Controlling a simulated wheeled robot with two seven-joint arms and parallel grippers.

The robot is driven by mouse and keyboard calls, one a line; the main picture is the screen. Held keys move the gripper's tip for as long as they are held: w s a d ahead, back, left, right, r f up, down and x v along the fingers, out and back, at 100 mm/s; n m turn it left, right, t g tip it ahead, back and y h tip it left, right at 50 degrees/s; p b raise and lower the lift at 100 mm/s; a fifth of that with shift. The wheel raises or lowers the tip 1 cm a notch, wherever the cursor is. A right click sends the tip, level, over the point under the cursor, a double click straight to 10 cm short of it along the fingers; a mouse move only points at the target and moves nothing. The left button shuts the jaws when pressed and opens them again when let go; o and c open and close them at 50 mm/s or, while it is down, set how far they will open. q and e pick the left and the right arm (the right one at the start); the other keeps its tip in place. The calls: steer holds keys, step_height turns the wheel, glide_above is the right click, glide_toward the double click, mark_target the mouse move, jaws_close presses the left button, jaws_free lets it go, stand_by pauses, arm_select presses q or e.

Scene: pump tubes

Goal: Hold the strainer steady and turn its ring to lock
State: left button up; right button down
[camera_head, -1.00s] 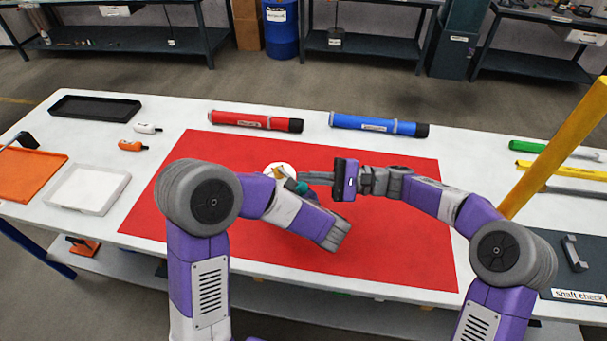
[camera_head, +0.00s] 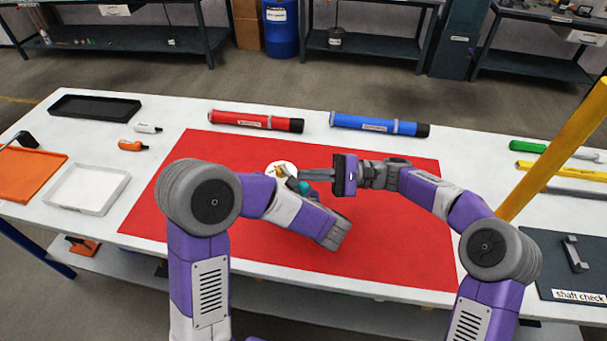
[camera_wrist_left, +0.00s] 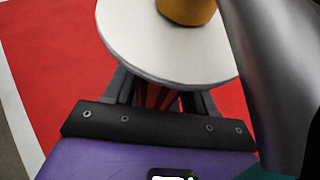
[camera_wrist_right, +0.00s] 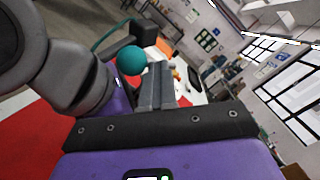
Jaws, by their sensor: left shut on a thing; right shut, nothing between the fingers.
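The strainer shows in the head view as a white round disc (camera_head: 272,168) with a brass-coloured piece (camera_head: 281,173) on it, partly hidden by my arms. In the left wrist view the white disc (camera_wrist_left: 150,50) fills the top, with a brass cylinder (camera_wrist_left: 187,10) standing on it. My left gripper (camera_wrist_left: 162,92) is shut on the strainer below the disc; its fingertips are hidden. My right gripper (camera_head: 304,174) is shut and empty, its fingers reaching left beside the strainer. Contact with the ring cannot be told. A teal ball (camera_wrist_right: 131,61) lies close to its fingers.
The red mat (camera_head: 390,240) lies under my arms. A red tube (camera_head: 256,121) and a blue tube (camera_head: 378,124) lie behind. A white tray (camera_head: 88,190), an orange tray (camera_head: 30,180) and a black tray (camera_head: 95,106) stand left. A yellow post (camera_head: 555,150) rises at right.

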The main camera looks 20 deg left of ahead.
arm_select(q)
steer(key=shift+d+f, duration=0.35)
steer(key=shift+f, duration=0.1)
steer(key=shift+a, duration=0.1)
arm_select(e)
steer(key=shift+w+d+f, duration=0.1)
steer(key=shift+w+d, duration=0.2)
steer(key=shift+w, duration=0.5)
steer(key=shift+w+d+r, duration=0.1)
steer(key=shift+w+d, duration=0.25)
steer(key=shift+w, duration=0.4)
steer(key=shift+w+d+f, duration=0.1)
steer(key=shift+w+d, duration=0.2)
steer(key=shift+w, duration=0.5)
arm_select(q)
steer(key=o, duration=1.5)
steer(key=shift+a, duration=0.15)
steer(key=shift+r, duration=0.15)
